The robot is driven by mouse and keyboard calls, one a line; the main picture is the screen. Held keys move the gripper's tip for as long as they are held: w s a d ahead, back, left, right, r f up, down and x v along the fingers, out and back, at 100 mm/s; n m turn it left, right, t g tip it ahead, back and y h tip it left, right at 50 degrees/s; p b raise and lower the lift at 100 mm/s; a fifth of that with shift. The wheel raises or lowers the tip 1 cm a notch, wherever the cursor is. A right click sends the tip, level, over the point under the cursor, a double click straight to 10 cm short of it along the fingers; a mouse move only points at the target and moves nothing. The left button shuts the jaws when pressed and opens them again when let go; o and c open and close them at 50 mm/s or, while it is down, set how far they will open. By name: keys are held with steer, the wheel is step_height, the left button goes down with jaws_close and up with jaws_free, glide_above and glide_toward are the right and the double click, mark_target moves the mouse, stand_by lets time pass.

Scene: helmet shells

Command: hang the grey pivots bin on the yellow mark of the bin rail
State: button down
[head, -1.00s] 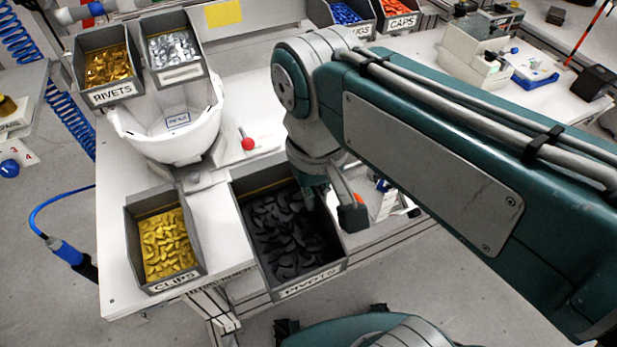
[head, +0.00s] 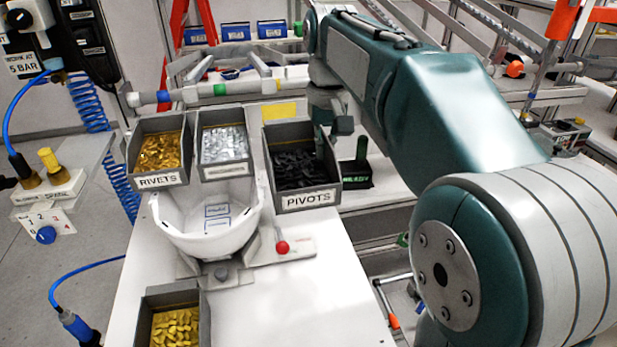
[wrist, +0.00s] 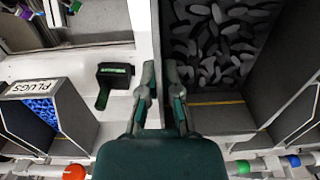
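The grey pivots bin (head: 308,200), full of dark pieces and labelled PIVOTS, is up beside the silver-parts bin in the head view. My gripper (wrist: 160,85) has one finger on each side of the bin's grey wall (wrist: 155,30) and looks shut on it. In the head view the fingers are mostly hidden at the bin's right side. The bin rail (head: 250,87) is a pale bar with coloured bands. Its yellow mark (head: 281,84) shows above and slightly left of the bin.
The rivets bin (head: 160,151) and silver-parts bin (head: 223,146) stand left of the pivots bin. A white helmet shell (head: 205,225) is below them, the clips bin (head: 175,320) in front. A black holder (head: 357,172) is close on the right. The PLUGS bin (wrist: 40,108) shows in the wrist view.

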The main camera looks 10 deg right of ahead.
steer(key=shift+w, duration=1.3)
steer(key=w+f, duration=0.2)
steer(key=w, duration=1)
steer(key=shift+w, duration=0.15)
stand_by(0.9)
steer(key=shift+f, duration=0.1)
steer(key=c, duration=0.7)
jaws_free()
